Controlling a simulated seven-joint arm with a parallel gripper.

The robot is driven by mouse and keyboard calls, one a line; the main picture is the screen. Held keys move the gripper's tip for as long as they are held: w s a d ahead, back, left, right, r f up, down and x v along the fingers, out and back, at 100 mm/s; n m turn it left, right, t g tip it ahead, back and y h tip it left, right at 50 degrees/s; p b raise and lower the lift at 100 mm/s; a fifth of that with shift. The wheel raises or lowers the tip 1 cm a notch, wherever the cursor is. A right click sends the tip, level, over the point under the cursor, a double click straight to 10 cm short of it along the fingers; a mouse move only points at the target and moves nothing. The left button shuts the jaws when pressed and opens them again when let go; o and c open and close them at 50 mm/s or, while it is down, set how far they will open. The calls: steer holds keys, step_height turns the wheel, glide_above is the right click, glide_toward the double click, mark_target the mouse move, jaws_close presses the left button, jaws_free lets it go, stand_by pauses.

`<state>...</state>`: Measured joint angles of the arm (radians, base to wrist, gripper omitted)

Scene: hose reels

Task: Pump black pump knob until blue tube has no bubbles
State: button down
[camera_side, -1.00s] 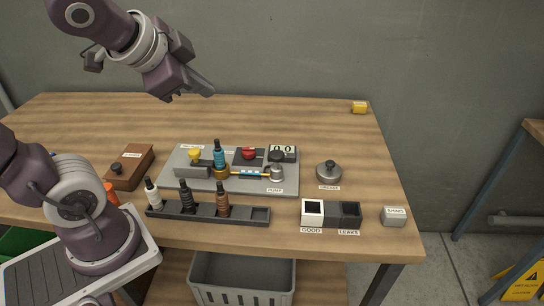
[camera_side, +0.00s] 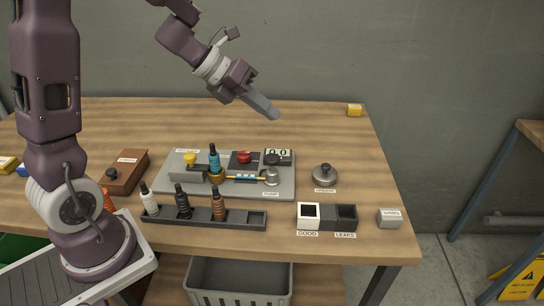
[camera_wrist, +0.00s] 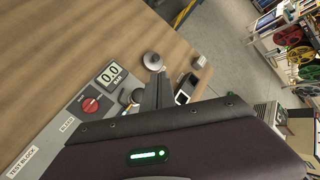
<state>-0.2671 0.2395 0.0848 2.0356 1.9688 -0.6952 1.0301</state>
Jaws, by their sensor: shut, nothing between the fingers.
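The black pump knob (camera_side: 271,158) tops the grey metal pump (camera_side: 271,177) at the right end of the grey test block plate (camera_side: 285,187). The short blue tube (camera_side: 247,178) lies level beside the pump, with light patches along it; whether these are bubbles is too small to tell. My gripper (camera_side: 274,114) is shut and empty, in the air above and behind the pump, clearly apart from it. In the wrist view my gripper fingers (camera_wrist: 160,78) are together and hide part of the pump area.
The plate carries a red knob (camera_side: 244,157), a 0.0 display (camera_side: 278,153), a yellow knob (camera_side: 190,157) and a blue bottle (camera_side: 214,160). A bottle rack (camera_side: 240,220) is in front. A grease pot (camera_side: 325,174) and GOOD/LEAKS bins (camera_side: 328,216) stand right.

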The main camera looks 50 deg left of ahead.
mark_target(272, 157)
steer(key=shift+f, duration=4.4)
steer(key=shift+f, duration=0.4)
steer(key=shift+f, duration=1.3)
steer(key=shift+r, duration=1.7)
steer(key=shift+r, duration=2.55)
